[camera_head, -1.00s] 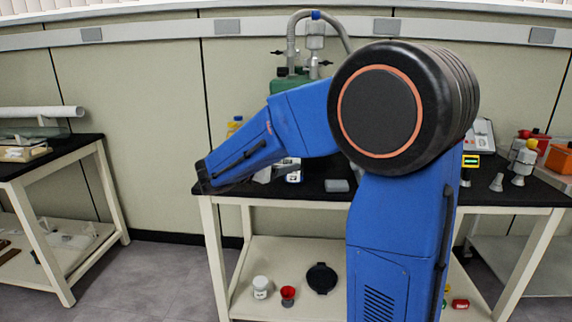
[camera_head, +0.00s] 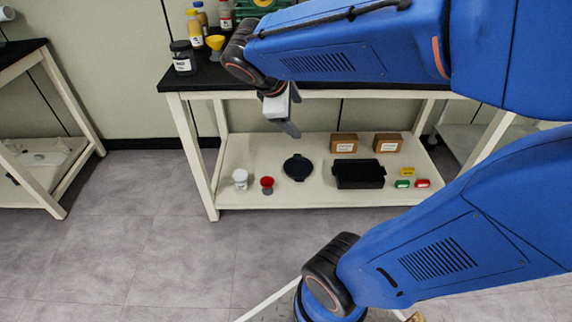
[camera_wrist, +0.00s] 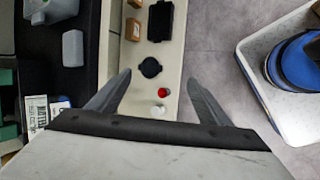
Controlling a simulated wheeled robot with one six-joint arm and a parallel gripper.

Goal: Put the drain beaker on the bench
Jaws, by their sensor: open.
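I cannot make out a clear drain beaker in these views; a small white container (camera_head: 240,179) and a small red cup (camera_head: 267,186) stand on the bench's lower shelf, and I cannot tell whether either is it. The black-topped bench (camera_head: 203,77) is partly hidden behind my arm. My gripper (camera_head: 287,118) hangs in front of the bench edge, above the lower shelf. In the wrist view my gripper (camera_wrist: 158,78) is open with nothing between its fingers. The red cup (camera_wrist: 162,92) and white container (camera_wrist: 158,112) show below and beyond the fingers.
The lower shelf (camera_head: 225,200) also holds a round black lid (camera_head: 297,167), a black tray (camera_head: 360,176), two cardboard boxes (camera_head: 344,143) and small coloured boxes (camera_head: 407,171). A dark labelled jar (camera_head: 183,60) and a yellow funnel (camera_head: 215,44) stand on the bench. The left floor is clear.

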